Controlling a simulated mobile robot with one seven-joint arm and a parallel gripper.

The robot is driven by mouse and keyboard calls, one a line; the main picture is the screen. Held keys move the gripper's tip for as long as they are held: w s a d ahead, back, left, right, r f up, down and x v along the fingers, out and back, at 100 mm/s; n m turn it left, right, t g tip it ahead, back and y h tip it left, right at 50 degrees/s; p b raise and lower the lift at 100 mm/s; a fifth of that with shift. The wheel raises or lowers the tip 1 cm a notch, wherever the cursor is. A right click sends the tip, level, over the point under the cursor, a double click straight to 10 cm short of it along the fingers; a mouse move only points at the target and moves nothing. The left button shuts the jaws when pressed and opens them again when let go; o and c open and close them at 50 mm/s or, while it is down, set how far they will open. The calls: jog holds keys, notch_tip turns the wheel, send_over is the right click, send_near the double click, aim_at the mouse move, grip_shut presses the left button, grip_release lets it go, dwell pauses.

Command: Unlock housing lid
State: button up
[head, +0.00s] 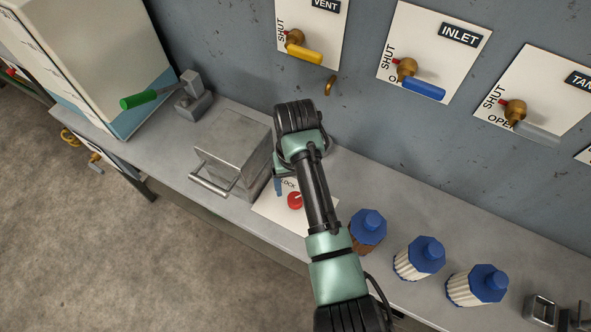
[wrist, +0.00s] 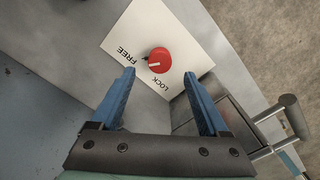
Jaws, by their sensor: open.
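The red lock knob (head: 295,201) sits on a white plate (head: 264,207) on the bench, beside the housing. In the wrist view the red knob (wrist: 161,58) has a white pointer line, and the plate (wrist: 185,35) reads FREE and LOCK; I cannot tell exactly which word the line faces. The grey metal housing (head: 228,143) has its lid down and a bar handle (head: 209,180) in front. My gripper (wrist: 160,75) is open and empty, its blue fingers apart on either side of the knob in the picture. In the head view my arm hides part of the plate.
Blue-capped bottles (head: 420,258) stand right of my arm on the bench (head: 400,190). Valve levers on VENT (head: 305,53), INLET (head: 423,88) and another panel are on the wall behind. A green-handled lever (head: 150,98) and a cream cabinet (head: 100,50) are at left.

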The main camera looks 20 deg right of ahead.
notch_tip(320, 180, up, 7)
jog(key=shift+f, duration=0.2)
dwell(0.5)
